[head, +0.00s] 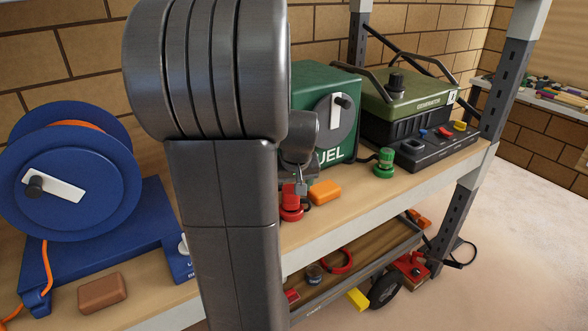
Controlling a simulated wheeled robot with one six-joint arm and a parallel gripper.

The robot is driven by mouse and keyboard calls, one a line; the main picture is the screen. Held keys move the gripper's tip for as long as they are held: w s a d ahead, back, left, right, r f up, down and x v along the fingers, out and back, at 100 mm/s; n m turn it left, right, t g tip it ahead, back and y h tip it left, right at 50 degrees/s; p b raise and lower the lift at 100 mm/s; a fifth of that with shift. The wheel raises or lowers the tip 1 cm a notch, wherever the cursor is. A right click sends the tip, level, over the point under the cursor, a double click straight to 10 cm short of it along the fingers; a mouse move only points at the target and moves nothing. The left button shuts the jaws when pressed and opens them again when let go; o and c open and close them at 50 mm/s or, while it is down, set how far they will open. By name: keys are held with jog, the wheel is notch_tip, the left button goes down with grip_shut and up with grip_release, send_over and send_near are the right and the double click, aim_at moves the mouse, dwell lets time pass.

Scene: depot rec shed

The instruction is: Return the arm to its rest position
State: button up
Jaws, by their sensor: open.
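My arm fills the middle of the head view, a large dark grey link standing upright in front of the shelf. My gripper (301,187) shows only partly, just right of that link, small and pointing down over the shelf top. It is open, and part of it is hidden by my arm. Right below it stands a red capped object (291,204); I cannot tell whether the fingers touch it.
A blue cable reel (70,170) and brown block (102,293) are at left. A green fuel box (312,80), green knobbed item (384,163) and generator (420,95) stand at right. A lower tray (345,275) holds items.

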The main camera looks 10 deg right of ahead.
aim_at(291, 189)
jog(key=v, duration=0.9)
jog(key=x, duration=1.4)
jog(key=shift+r+p, duration=0.25)
jog(key=shift+p, duration=0.2)
jog(key=shift+s, duration=0.1)
